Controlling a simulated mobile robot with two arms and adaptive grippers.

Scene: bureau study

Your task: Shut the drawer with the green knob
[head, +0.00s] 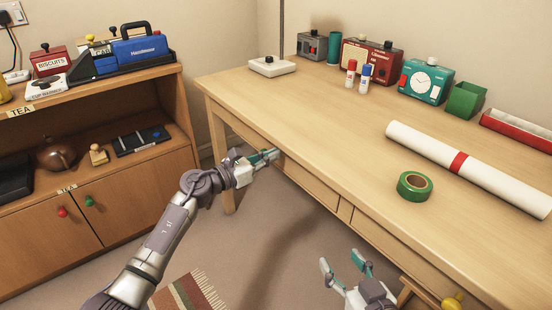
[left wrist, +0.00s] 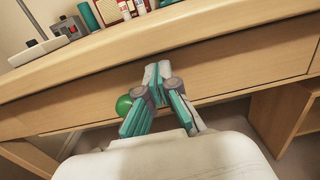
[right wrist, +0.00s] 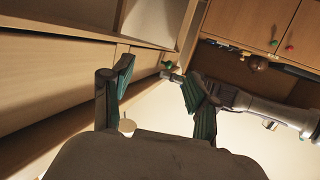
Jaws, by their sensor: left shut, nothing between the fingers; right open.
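The desk drawer front (head: 312,184) is under the desktop's near edge. Its round green knob (left wrist: 124,104) shows in the left wrist view, just left of my left gripper (left wrist: 157,72). In the head view my left gripper (head: 268,156) is shut and empty at the drawer front and hides the knob. The front looks close to the desk frame; I cannot tell whether it is fully flush. My right gripper (head: 346,262) is open and empty, low in front of the desk; its spread fingers also show in the right wrist view (right wrist: 155,78).
A second drawer has a yellow knob (head: 453,301). The cupboard (head: 130,205) at left has a door with a red knob (head: 62,211) and one with a green knob (head: 89,201). Green tape (head: 414,186) and a paper roll (head: 465,165) lie on the desktop. A striped rug (head: 188,292) is on the floor.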

